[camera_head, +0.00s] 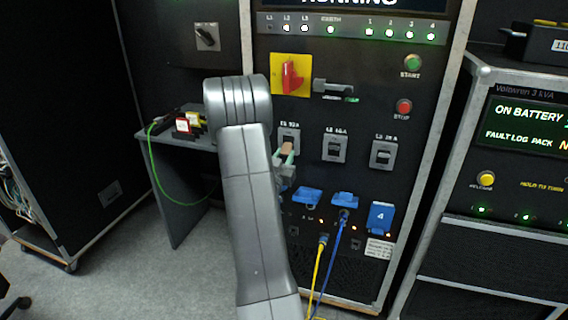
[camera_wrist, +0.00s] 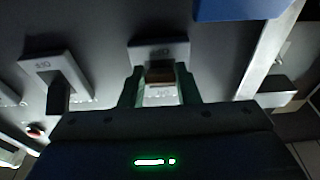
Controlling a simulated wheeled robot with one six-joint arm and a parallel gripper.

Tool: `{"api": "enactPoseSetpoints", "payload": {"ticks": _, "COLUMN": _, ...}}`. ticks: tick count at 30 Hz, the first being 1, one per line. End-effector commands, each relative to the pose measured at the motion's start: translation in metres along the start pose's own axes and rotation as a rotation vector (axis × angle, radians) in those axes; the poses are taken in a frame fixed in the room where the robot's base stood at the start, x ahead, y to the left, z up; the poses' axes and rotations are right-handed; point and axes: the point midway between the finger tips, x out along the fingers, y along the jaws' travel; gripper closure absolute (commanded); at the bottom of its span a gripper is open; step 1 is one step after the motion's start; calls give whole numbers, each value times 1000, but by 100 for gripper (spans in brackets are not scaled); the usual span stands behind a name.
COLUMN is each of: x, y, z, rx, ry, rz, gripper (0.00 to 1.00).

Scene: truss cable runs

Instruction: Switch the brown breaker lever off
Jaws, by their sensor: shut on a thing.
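The brown breaker lever (camera_head: 287,147) is on the left breaker of a row of three on the black panel. In the wrist view the brown lever (camera_wrist: 160,76) sits between the two green fingers of my gripper (camera_wrist: 160,88). In the head view my gripper (camera_head: 283,159) is at that breaker, partly hidden by my own arm. It is shut on the lever. The breaker's grey frame (camera_wrist: 160,47) shows behind the lever in the wrist view.
The middle breaker (camera_head: 334,147) and right breaker (camera_head: 383,154) stand beside it. A red rotary switch (camera_head: 291,76) on a yellow plate is above. Blue sockets (camera_head: 307,196) with a yellow cable (camera_head: 319,262) and a blue cable (camera_head: 332,262) are below. A grey side table (camera_head: 172,150) stands at the left.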

Motion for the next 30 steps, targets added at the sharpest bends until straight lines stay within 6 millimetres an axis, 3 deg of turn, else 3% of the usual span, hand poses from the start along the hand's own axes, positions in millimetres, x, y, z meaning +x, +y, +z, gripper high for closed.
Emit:
{"api": "enactPoseSetpoints", "payload": {"ticks": 6, "x": 0, "y": 0, "z": 0, "rx": -1, "ry": -1, "rz": 0, "gripper": 94}}
{"api": "enactPoseSetpoints", "payload": {"ticks": 7, "x": 0, "y": 0, "z": 0, "rx": -1, "ry": -1, "rz": 0, "gripper": 69}}
{"api": "enactPoseSetpoints", "payload": {"ticks": 10, "x": 0, "y": 0, "z": 0, "rx": -1, "ry": -1, "rz": 0, "gripper": 49}}
{"api": "enactPoseSetpoints", "payload": {"ticks": 22, "x": -8, "y": 0, "z": 1, "rx": -1, "ry": -4, "rz": -1, "gripper": 49}}
{"api": "enactPoseSetpoints", "payload": {"ticks": 30, "x": -62, "y": -1, "z": 2, "rx": -3, "ry": -4, "rz": -5, "gripper": 49}}
